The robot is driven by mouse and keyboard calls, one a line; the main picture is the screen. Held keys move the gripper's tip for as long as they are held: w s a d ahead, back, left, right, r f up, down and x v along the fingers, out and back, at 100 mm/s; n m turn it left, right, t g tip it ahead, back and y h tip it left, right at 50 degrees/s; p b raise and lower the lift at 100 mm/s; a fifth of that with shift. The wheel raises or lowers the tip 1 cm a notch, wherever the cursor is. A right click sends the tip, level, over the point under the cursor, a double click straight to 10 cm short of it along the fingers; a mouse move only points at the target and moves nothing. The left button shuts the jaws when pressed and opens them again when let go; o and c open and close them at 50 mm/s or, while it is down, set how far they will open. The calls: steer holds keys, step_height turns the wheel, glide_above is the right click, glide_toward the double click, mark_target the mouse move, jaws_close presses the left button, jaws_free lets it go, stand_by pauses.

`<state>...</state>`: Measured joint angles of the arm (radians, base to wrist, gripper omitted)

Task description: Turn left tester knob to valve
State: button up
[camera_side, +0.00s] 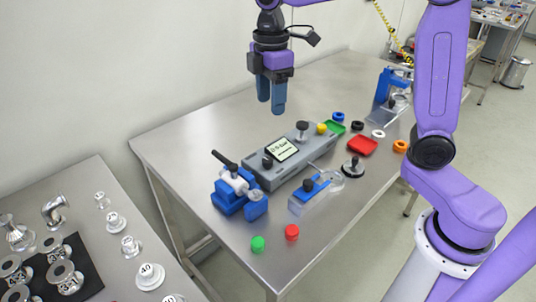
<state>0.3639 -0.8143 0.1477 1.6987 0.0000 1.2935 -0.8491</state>
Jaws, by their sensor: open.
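The tester (258,176) is a long grey box on the steel table, with a lit display (283,149) on its top. Its left knob (267,162) is small and black, left of the display; which mark it points to is too small to read. A larger dark right knob (302,131) stands on the other side of the display. My gripper (271,105) hangs above and behind the tester, blue fingers pointing down, open and empty. It is clear of both knobs.
A blue fixture (231,201) with a white valve and black handle stands left of the tester. A blue-topped clear block (310,193) stands in front. Green (257,243) and red (292,232) caps lie near the front edge. A red tray (362,146) and several rings lie right.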

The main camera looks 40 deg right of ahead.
steer(key=w, duration=0.1)
glide_toward(268, 159)
step_height(268, 159, down, 8)
steer(key=shift+f, duration=0.25)
stand_by(0.4)
jaws_close()
